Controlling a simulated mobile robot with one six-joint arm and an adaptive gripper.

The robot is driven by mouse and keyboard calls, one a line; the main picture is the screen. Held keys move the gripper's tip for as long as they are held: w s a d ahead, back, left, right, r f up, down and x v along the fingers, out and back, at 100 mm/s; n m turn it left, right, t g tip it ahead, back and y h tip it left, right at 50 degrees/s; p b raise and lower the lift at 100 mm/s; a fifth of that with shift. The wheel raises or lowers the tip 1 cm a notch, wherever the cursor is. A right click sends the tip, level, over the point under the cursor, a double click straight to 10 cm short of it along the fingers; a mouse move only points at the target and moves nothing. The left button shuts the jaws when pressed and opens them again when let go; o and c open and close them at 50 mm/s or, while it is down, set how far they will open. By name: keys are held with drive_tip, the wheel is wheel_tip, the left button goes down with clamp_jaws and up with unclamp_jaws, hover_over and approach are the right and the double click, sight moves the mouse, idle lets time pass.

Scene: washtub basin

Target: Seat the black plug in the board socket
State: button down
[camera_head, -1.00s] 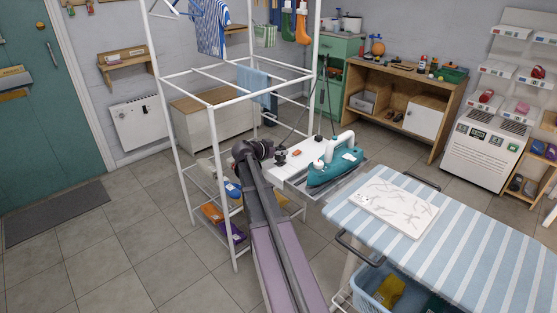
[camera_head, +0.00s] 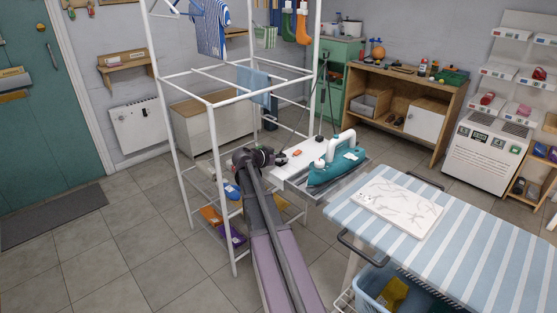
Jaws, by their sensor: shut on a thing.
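My gripper (camera_head: 279,158) is at the left end of the white iron rest (camera_head: 290,178), small in view and partly merged with my dark wrist. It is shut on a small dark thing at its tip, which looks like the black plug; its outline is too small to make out. A small orange-red part (camera_head: 297,153) shows on the rest just right of the gripper. The board socket is not clearly visible, and I cannot tell whether the plug touches it.
A teal and white iron (camera_head: 335,164) stands on the rest, right of my gripper. A thin dark cord rises behind it. A white drying frame (camera_head: 214,160) stands close on the left. The striped ironing board (camera_head: 480,245) carries a white marbled panel (camera_head: 402,207).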

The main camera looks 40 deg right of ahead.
drive_tip(key=shift+c, duration=1.5)
unclamp_jaws()
drive_tip(key=shift+r, duration=0.1)
drive_tip(key=shift+a+r+p, duration=0.15)
drive_tip(key=shift+p, duration=0.2)
drive_tip(key=shift+s+a+r, duration=0.1)
drive_tip(key=shift+a+r, duration=0.05)
drive_tip(key=shift+a, duration=0.2)
drive_tip(key=p+v, duration=0.4)
drive_tip(key=v, duration=0.7)
